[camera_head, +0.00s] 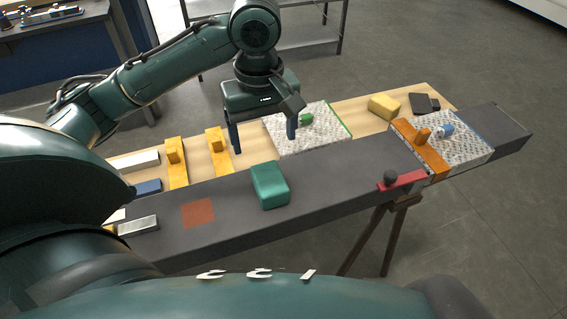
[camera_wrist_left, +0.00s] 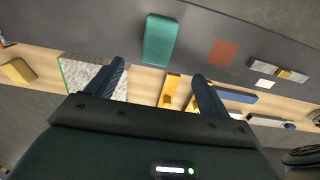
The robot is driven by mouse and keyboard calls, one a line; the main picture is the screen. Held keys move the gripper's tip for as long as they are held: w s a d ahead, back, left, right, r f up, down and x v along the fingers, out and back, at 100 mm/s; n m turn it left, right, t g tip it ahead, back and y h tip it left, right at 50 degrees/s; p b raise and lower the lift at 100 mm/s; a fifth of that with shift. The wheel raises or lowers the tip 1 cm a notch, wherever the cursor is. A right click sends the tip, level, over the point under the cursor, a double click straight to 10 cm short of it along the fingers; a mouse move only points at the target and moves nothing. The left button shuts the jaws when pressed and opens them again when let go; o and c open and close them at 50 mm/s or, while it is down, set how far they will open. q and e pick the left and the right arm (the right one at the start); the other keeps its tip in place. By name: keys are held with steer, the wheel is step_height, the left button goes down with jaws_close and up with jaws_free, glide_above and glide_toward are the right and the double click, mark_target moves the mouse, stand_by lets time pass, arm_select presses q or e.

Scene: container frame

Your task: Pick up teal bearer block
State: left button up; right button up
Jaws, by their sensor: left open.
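The teal bearer block (camera_head: 270,186) sits on the dark grey beam-like surface, near its middle. It also shows in the left wrist view (camera_wrist_left: 160,40), beyond the fingertips at the top centre. My left gripper (camera_head: 264,140) is open and empty, above the bench and on the far side of the block, apart from it. In the left wrist view its two fingers (camera_wrist_left: 158,72) are spread wide with nothing between them. My right gripper is not in view.
A reddish-brown square (camera_head: 198,213) lies left of the block. Orange-yellow pieces (camera_head: 177,162) stand on the wooden bench behind. A speckled panel (camera_head: 335,138) lies behind the gripper. A red clamp-like piece (camera_head: 405,181) and an orange strap (camera_head: 422,148) are at the right.

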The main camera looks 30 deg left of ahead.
arm_select(q)
steer(key=b, duration=0.1)
glide_above(269, 177)
steer(key=f, duration=0.7)
steer(key=shift+s+a+f, duration=0.1)
steer(key=shift+a+f, duration=0.1)
steer(key=shift+d+f, duration=0.2)
steer(key=shift+f, duration=2.65)
steer(key=shift+c, duration=0.4)
steer(key=c, duration=1)
steer(key=shift+r, duration=0.1)
